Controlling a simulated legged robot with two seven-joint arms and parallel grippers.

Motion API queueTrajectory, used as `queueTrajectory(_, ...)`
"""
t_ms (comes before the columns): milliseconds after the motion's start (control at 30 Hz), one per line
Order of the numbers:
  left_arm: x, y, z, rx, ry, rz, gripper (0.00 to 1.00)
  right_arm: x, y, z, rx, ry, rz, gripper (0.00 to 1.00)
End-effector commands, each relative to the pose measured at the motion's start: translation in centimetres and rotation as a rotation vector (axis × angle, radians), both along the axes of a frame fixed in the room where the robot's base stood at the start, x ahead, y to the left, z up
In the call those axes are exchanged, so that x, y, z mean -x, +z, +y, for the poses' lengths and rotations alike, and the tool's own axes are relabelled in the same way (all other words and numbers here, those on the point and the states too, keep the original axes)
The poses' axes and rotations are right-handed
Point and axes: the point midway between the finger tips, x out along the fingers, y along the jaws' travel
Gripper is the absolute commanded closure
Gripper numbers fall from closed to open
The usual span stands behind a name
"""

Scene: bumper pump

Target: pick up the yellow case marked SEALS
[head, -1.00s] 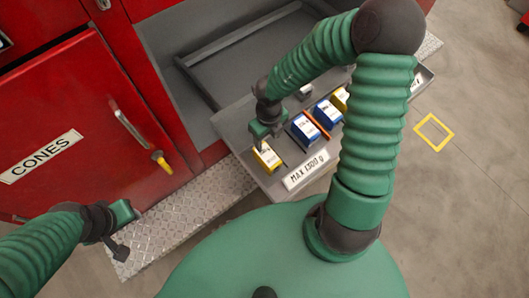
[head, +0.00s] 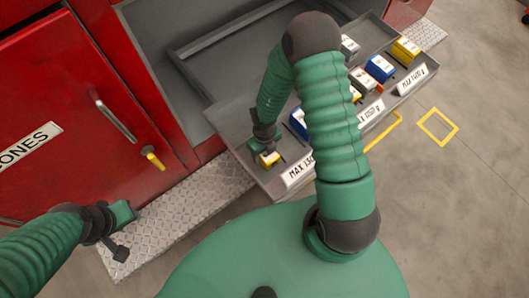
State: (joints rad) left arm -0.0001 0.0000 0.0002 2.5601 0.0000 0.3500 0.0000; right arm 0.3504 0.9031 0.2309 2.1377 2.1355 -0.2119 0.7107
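A small yellow case (head: 269,160) with a white label sits at the near left end of the grey tray (head: 236,113). Its label is too small to read. My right gripper (head: 265,147) is right over this case and hides much of it. I cannot tell whether its fingers are closed on it. Another yellow case (head: 405,51) stands at the far right of the tray, and a third (head: 355,94) is partly hidden behind my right arm. My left gripper (head: 126,231) is open and empty over the tread plate, away from the cases.
Blue cases (head: 379,68) and a white one (head: 349,47) share the tray, with "MAX" weight labels (head: 412,80) on its front. A red cabinet door (head: 70,100) with a handle is at left. A yellow floor square (head: 437,126) lies at right.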

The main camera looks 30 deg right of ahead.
Motion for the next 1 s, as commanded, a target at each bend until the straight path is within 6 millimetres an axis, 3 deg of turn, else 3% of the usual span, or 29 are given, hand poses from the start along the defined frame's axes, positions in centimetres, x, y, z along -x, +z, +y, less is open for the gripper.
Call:
queueTrajectory(100, 0.0, 0.03, 0.0, 0.0, 0.0, 0.0, 0.64, 0.0, 0.11, -0.19, 0.003, -0.001, -0.001, 0.42)
queueTrajectory(533, -0.01, 0.05, 0.01, 0.0, 0.0, 0.0, 0.64, 0.0, 0.19, -0.14, 0.003, -0.001, -0.001, 1.0)
queueTrajectory(1000, -0.01, 0.24, 0.01, 0.0, 0.0, 0.0, 0.64, -0.04, 0.64, -0.12, 0.002, -0.001, -0.003, 1.0)
